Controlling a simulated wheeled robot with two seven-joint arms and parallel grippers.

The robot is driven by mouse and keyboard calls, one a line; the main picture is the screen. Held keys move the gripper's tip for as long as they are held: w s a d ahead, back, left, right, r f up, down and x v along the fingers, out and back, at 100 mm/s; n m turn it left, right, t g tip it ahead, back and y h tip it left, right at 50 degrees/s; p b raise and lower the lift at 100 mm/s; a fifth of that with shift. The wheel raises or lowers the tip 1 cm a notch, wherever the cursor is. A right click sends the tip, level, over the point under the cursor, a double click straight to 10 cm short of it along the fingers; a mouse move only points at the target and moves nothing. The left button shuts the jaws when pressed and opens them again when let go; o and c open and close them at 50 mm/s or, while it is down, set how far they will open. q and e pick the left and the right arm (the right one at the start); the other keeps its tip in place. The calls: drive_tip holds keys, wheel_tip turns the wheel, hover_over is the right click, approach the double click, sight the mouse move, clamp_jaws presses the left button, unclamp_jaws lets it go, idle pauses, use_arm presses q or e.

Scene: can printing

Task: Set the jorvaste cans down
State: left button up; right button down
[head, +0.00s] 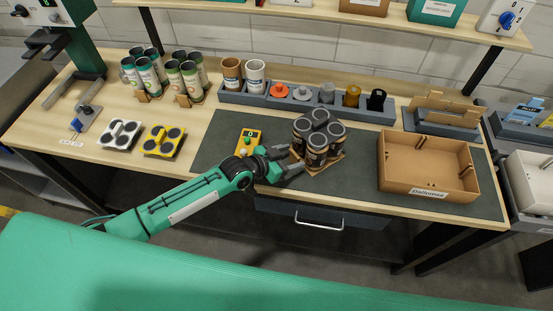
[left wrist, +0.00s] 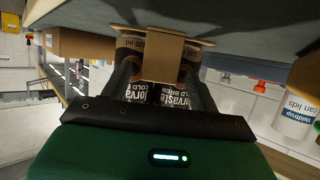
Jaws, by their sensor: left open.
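The jorvaste cans (head: 318,138) are dark, grey-topped cans grouped upright in a brown cardboard carrier (head: 325,168) on the dark mat. In the left wrist view the jorvaste cans (left wrist: 178,96) show their white lettering, with a cardboard flap (left wrist: 163,58) in front of them. My left gripper (head: 290,161) is open at the near left side of the pack. Its fingers reach along the cans and flap in the left wrist view; whether they touch is unclear. My right gripper is not in view.
An open brown carton (head: 428,190) stands right on the mat (head: 362,180). A yellow button box (head: 247,142) is left of the pack. A grey rack (head: 310,103) with cups and coloured pieces runs behind. Green-and-white cans (head: 148,75) stand back left. Bare mat lies between pack and carton.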

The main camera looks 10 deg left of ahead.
use_arm(q)
drive_tip(key=b+v, duration=0.2)
drive_tip(key=v, duration=0.9)
drive_tip(key=shift+f+b, duration=0.1)
drive_tip(key=shift+b, duration=0.25)
drive_tip(key=shift+s+a+r, duration=0.3)
drive_tip(key=shift+s, duration=0.05)
